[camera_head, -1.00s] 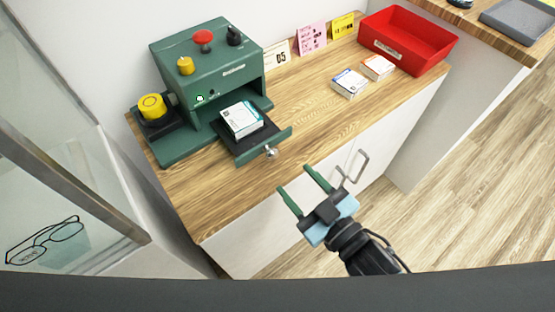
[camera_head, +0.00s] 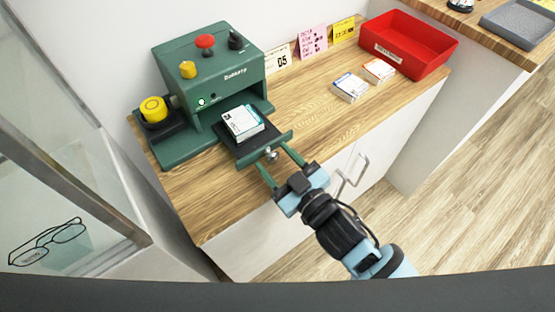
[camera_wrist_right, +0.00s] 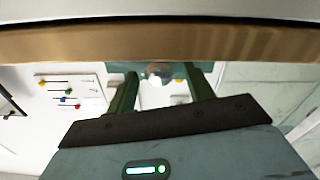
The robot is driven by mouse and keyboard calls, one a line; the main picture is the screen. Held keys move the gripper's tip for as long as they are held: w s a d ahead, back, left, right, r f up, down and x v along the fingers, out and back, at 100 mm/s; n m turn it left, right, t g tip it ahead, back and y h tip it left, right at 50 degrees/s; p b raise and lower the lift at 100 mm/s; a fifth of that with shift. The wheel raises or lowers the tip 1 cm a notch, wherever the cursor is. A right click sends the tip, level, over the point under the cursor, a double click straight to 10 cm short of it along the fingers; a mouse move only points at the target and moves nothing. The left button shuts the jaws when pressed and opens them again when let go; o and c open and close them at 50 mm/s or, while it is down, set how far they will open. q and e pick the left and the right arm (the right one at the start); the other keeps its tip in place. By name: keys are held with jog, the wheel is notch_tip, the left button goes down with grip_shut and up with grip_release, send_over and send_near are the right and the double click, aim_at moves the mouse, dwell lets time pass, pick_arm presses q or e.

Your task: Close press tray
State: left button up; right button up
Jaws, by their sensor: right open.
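The green press (camera_head: 210,68) stands at the left of the wooden counter. Its tray (camera_head: 237,153) is pulled out towards the front, and a white and teal box (camera_head: 242,122) lies on it. A round silver knob (camera_head: 271,154) sits on the tray's green front plate. My right gripper (camera_head: 278,160) is open, with its two green fingers at the tray front, one on each side of the knob. In the right wrist view the knob (camera_wrist_right: 159,69) shows between the spread fingers; contact cannot be told. My left gripper is not in view.
A yellow cylinder (camera_head: 153,108) sits at the press's left side. Two small boxes, one blue and white (camera_head: 350,87) and one orange and white (camera_head: 380,70), lie near a red bin (camera_head: 408,42). The counter (camera_head: 300,105) between press and boxes is clear.

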aim_at(266, 150)
grip_shut()
jog(key=shift+x, duration=2.2)
jog(key=shift+s, duration=0.1)
grip_release()
jog(key=shift+s+d, duration=0.1)
jog(key=shift+v, duration=3.75)
